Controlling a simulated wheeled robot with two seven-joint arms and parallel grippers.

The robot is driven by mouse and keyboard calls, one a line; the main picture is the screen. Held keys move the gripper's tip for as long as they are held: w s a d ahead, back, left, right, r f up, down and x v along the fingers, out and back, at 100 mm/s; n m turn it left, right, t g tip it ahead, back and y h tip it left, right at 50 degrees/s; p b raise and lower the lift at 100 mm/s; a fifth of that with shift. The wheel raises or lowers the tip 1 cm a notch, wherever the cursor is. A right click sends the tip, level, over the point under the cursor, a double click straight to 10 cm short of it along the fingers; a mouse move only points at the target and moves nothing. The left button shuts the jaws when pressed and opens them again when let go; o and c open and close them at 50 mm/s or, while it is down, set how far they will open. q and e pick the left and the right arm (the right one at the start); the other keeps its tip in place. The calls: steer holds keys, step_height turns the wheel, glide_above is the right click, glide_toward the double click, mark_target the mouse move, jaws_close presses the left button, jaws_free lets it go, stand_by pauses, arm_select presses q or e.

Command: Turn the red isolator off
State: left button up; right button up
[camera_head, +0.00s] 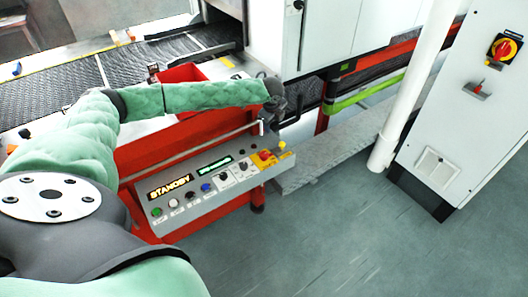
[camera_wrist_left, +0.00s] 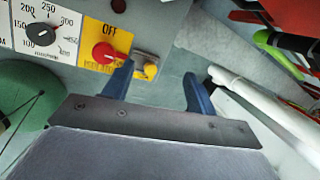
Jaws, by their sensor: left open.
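A red isolator knob (camera_head: 265,155) sits on a yellow plate at the right end of the sloped control panel (camera_head: 217,188). In the left wrist view the red knob (camera_wrist_left: 104,53) shows close up, with "OFF" printed above it; part of the lower label is hard to read. A small yellow piece (camera_wrist_left: 150,71) on a metal bracket is right beside it. My left gripper (camera_head: 273,122) is above the panel's right end. In its wrist view my left gripper (camera_wrist_left: 158,72) is open and empty; its left finger is just right of the knob. My right gripper is out of view.
A second red-and-yellow rotary switch (camera_head: 503,48) is on the grey cabinet at the right. The panel also has a "STANDBY" display (camera_head: 171,187), several buttons and a dial (camera_wrist_left: 41,34). A white post (camera_head: 410,90) stands right of the panel. The floor in front is clear.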

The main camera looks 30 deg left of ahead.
mark_target(264, 153)
arm_select(q)
steer(key=s+f+m+g, duration=0.1)
steer(key=s+m, duration=0.1)
steer(key=s+f+m, duration=0.1)
steer(key=s+m, duration=0.1)
steer(key=s+m+g, duration=0.1)
steer(key=m, duration=0.1)
steer(key=shift+s+a+f+g+h, duration=0.25)
steer(key=shift+s+f+g+h, duration=0.05)
steer(key=shift+s+f+h, duration=0.1)
steer(key=shift+s+f+m, duration=0.1)
steer(key=shift+s+m, duration=0.15)
steer(key=shift+m, duration=0.45)
steer(key=shift+s+d+f+m+g, duration=0.1)
steer(key=shift+s+d+m+g, duration=0.15)
steer(key=shift+m, duration=0.55)
steer(key=shift+f, duration=0.25)
steer(key=shift+f+p, duration=0.45)
steer(key=shift+f, duration=0.45)
steer(key=shift+f+p, duration=0.7)
steer(key=shift+f, duration=2)
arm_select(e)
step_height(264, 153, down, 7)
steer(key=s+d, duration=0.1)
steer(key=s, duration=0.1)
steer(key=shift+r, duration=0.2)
arm_select(q)
steer(key=c, duration=1)
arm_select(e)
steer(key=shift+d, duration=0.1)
